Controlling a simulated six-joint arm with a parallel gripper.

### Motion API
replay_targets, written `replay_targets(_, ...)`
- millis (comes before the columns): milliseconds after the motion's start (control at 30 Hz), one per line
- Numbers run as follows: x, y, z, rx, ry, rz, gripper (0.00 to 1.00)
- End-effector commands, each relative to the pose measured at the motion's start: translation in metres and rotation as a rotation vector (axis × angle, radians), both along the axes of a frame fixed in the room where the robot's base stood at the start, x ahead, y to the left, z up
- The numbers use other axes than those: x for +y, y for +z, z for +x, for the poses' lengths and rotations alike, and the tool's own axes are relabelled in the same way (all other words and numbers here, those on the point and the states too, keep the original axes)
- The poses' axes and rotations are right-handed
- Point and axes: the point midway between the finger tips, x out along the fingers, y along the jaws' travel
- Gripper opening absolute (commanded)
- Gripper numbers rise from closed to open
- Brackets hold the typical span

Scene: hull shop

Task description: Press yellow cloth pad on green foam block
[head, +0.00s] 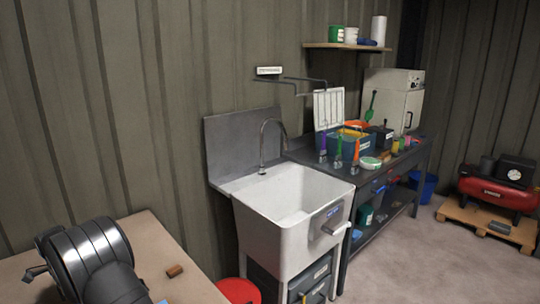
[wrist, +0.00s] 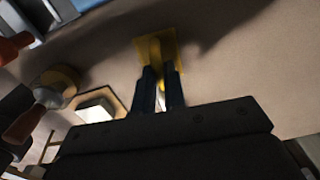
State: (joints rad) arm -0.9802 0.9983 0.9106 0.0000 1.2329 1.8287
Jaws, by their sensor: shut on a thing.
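In the wrist view, my gripper (wrist: 159,88) is shut on the yellow cloth pad (wrist: 168,42). The pad shows as a flat yellow square beyond the fingertips, with a yellow raised part between the fingers. It is over a plain tan surface; I cannot tell whether it touches it. I cannot make out the green foam block in either view. In the head view, my dark arm is at the bottom left over the bench, and the gripper's fingers are hidden.
In the wrist view, a white block (wrist: 95,108) sits in a wooden tray, beside a wooden-handled tool (wrist: 24,122). In the head view, a small brown block (head: 175,271) lies on the bench (head: 197,291). A white sink (head: 290,195) stands to the right.

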Motion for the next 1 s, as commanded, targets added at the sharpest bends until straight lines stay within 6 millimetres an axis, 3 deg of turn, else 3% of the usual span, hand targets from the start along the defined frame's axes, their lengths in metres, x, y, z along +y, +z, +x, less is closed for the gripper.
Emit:
replay_targets(600, 0.0, 0.05, 0.0, -0.002, 0.0, 0.001, 0.0)
replay_targets(1000, 0.0, 0.058, 0.0, 0.0, 0.0, 0.0, 0.0)
